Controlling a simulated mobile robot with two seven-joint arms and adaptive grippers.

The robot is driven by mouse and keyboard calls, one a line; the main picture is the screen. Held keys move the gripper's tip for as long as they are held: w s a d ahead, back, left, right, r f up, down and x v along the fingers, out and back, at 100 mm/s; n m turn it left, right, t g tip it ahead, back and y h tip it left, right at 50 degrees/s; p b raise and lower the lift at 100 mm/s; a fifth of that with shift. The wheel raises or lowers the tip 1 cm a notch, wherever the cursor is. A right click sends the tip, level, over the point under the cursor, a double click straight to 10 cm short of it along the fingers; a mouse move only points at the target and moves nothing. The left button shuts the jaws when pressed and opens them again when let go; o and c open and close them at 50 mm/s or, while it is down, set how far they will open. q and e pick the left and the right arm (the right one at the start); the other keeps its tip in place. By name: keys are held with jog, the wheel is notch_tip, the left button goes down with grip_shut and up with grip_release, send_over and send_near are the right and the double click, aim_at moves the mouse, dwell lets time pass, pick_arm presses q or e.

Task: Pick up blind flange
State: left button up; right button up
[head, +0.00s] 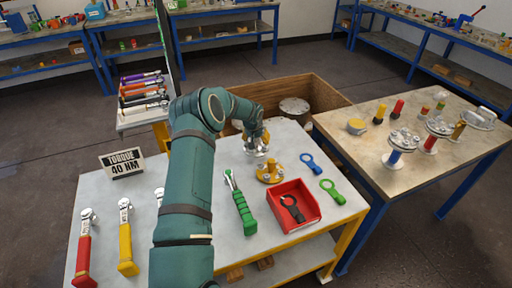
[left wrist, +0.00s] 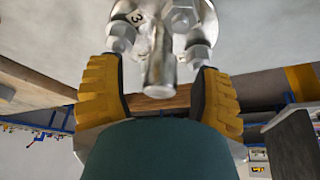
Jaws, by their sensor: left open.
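My left arm reaches over the table, and my left gripper (head: 257,138) is near the table's back edge, above a small metal flanged piece (head: 255,150). In the left wrist view the yellow-padded fingers of this gripper (left wrist: 160,85) are apart. A grey metal flange (left wrist: 150,12) with a "3" tag, bolts and a central metal stub (left wrist: 160,62) fills the top there. The stub shows between the fingers, with gaps on both sides. The flange's far part is cut off by the frame. My right gripper is in no view.
A wooden crate (head: 325,92) holding a grey disc (head: 294,105) stands behind the table. On the table are a yellow flange (head: 270,174), a red bin (head: 293,206), a green tool (head: 241,205) and ring spanners. A right-hand table (head: 355,165) holds flanged vessels.

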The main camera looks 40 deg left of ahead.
pick_arm(q)
grip_shut()
jog(key=shift+w+r, duration=0.1)
jog(key=shift+r, duration=0.05)
